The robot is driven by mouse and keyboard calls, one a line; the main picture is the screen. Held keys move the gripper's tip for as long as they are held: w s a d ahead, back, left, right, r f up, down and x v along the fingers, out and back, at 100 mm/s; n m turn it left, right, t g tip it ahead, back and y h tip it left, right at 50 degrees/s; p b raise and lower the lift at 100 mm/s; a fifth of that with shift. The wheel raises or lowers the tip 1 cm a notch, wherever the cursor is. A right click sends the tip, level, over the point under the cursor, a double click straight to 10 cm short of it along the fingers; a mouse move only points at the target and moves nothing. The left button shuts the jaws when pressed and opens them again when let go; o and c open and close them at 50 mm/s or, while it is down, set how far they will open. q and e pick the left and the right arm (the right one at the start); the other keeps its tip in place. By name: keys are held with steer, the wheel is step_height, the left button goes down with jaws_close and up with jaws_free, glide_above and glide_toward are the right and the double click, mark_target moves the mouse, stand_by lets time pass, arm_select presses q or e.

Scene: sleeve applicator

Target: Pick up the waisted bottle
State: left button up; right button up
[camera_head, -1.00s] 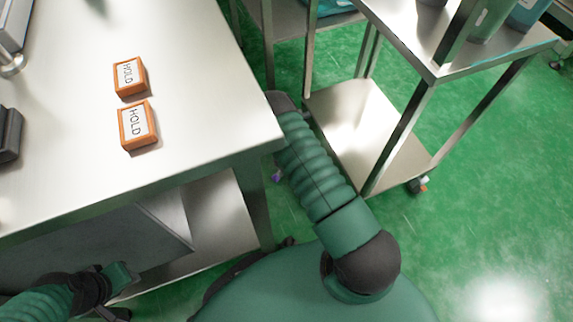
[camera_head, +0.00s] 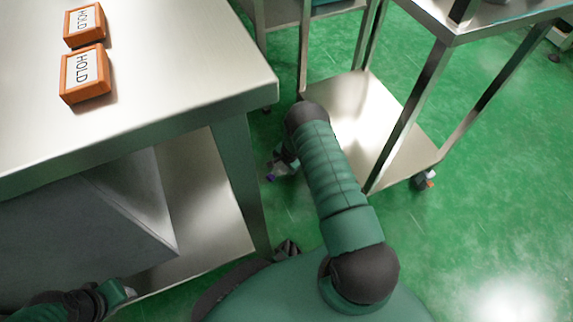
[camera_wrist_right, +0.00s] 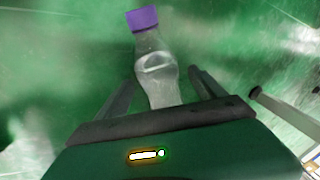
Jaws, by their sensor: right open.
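The waisted bottle (camera_wrist_right: 160,68) is clear, narrow in the middle, with a purple cap (camera_wrist_right: 142,18). In the right wrist view it lies between the two fingers of my right gripper (camera_wrist_right: 160,88), which are open with a gap on each side. Its lower end is hidden behind the gripper body. In the head view a small purple spot, likely the cap (camera_head: 270,178), shows beside my right gripper (camera_head: 282,163), which is mostly hidden by the forearm. What the bottle rests on cannot be told. My left gripper (camera_head: 116,293) is partly in view at the bottom left; its jaws are unclear.
A steel table (camera_head: 170,100) with two orange HOLD signs (camera_head: 84,74) stands at left, its edge close to my right arm. A steel cart (camera_head: 405,140) with a lower shelf stands at right. Green floor is open at lower right.

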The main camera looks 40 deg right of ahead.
jaws_close()
stand_by(0.5)
steer(key=shift+r, duration=0.15)
